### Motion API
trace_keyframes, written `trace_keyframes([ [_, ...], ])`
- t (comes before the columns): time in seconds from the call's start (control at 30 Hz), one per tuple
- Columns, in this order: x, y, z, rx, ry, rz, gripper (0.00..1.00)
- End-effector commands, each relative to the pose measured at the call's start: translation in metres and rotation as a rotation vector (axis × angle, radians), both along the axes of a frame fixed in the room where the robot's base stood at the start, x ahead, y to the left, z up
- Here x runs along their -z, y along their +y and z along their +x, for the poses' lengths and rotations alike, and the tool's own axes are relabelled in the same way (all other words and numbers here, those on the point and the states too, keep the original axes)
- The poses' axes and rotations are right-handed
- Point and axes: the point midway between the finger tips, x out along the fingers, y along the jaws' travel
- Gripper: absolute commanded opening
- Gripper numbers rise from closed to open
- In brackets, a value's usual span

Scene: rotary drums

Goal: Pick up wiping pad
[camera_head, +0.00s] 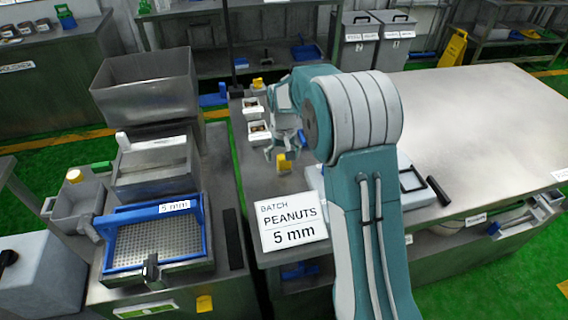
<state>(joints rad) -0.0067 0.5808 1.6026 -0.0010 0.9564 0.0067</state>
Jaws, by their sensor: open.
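My gripper (283,152) is at the end of my teal and grey arm, low over the left part of the steel table (470,110). It is open, and its fingers are small in this view. A small yellow block (283,164), which may be the wiping pad, is right at the fingertips. I cannot tell whether the fingers touch it. Another small yellow item (257,83) is farther back on the table's left side. My arm hides part of the table.
A white sign reading "BATCH PEANUTS 5 mm" (291,222) stands at the table's front left. Small white trays (256,131) lie behind the gripper. A blue-framed sieve (155,237) is on the machine at left. The table's right side is mostly clear.

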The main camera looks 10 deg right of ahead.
Motion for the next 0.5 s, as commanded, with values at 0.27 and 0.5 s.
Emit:
trace_keyframes([
  [0.27,0.038,-0.005,0.000,0.001,0.003,0.002,1.00],
  [0.5,0.039,-0.004,0.001,0.001,0.001,0.001,1.00],
])
